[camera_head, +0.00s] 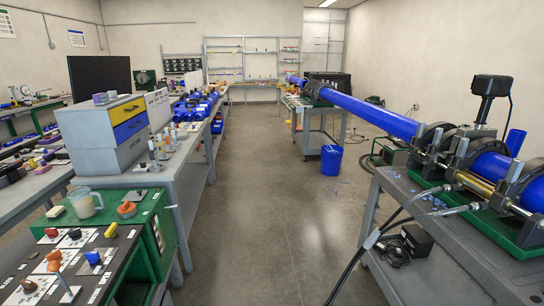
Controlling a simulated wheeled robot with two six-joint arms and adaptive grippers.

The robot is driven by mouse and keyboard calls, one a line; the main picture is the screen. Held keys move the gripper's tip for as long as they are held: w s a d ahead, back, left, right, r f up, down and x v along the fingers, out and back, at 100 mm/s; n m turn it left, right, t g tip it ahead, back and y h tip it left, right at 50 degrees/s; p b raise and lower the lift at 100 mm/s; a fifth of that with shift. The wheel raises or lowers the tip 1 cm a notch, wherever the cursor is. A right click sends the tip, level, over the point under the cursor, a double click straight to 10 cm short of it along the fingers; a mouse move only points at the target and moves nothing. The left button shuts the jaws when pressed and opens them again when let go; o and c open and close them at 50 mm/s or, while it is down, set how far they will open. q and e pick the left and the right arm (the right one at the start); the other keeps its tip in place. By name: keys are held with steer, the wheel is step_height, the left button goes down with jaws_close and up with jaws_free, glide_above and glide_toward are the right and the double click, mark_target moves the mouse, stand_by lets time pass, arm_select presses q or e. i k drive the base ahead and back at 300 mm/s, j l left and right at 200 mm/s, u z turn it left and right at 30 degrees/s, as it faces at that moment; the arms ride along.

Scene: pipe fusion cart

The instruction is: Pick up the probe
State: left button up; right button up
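I cannot single out the probe with certainty. Small handled pieces sit on a dark labelled board at the lower left, among them an orange-knobbed piece (54,261), a yellow-orange piece (111,230) and a dark blue piece (93,258). On the right, a blue pipe (368,113) runs into a clamping machine (432,146) on a grey cart (427,268). Neither of my grippers is in the head view.
A clear jug (85,204) stands on a green surface at the left, in front of a drawer cabinet (90,142). A blue bucket (331,160) stands on the floor. Black hoses (366,250) hang off the right cart. The middle aisle (265,220) is clear.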

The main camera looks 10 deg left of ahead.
mark_target(153, 153)
steer(key=i+u, duration=0.25)
steer(key=i, duration=0.2)
steer(key=i+u, duration=0.25)
steer(key=i, duration=0.25)
steer(key=i+l+u, duration=0.2)
steer(key=i, duration=0.25)
steer(key=i+l+u, duration=0.1)
steer(key=i+u, duration=0.15)
steer(key=i, duration=0.2)
steer(key=i+l+u, duration=0.25)
steer(key=i, duration=0.2)
steer(key=i+l+u, duration=0.4)
steer(key=i+l, duration=0.65)
steer(key=l, duration=0.1)
